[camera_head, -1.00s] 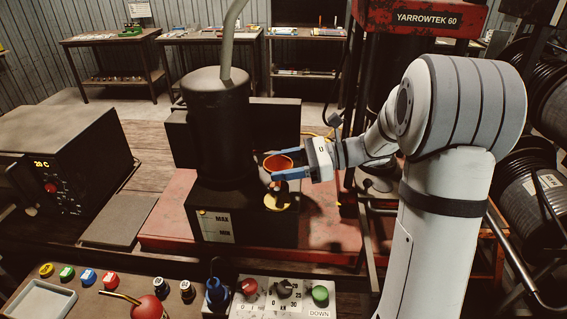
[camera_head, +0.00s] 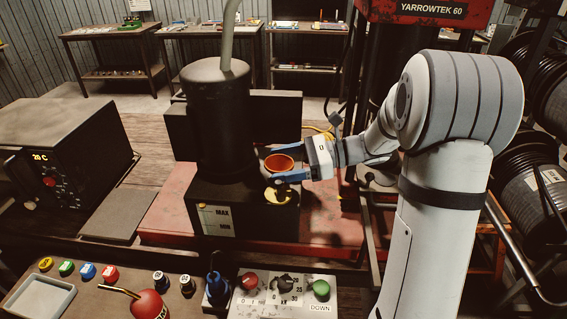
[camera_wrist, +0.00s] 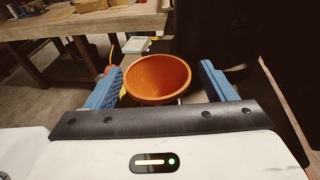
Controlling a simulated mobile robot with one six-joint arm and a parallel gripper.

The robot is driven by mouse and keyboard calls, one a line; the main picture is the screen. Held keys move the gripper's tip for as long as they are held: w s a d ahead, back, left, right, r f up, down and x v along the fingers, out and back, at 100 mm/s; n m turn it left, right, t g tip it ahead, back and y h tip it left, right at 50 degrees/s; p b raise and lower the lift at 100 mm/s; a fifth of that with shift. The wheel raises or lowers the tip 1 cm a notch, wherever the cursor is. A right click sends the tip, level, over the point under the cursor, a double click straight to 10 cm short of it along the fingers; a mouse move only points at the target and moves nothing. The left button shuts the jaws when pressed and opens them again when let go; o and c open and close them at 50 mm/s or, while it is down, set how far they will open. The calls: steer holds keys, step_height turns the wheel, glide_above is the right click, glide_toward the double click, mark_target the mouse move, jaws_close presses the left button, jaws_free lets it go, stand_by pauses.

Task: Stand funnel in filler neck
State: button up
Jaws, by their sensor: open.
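The orange funnel (camera_head: 279,163) is upright, wide mouth up, above the top of the dark tank (camera_head: 250,220) with the MAX and MIN gauge. Its spout and the filler neck are hidden, so I cannot tell how deep it sits. My gripper (camera_head: 266,163) is open, with one blue finger on each side of the funnel. The wrist view shows the funnel's open mouth (camera_wrist: 158,77) between the fingers (camera_wrist: 160,72), with a gap on the right; contact on the left is unclear. A yellow cap (camera_head: 277,190) is on the tank just in front of the funnel.
A tall dark cylinder (camera_head: 222,120) with a hose stands close left of the funnel. The red press (camera_head: 430,14) rises behind my arm. A control panel (camera_head: 283,292) and a red oil can (camera_head: 149,305) are in front. A dark box (camera_head: 62,155) stands left.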

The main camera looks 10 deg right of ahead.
steer(key=shift+s, duration=0.1)
step_height(320, 180, up, 10)
steer(key=b, duration=0.1)
stand_by(0.5)
stand_by(0.4)
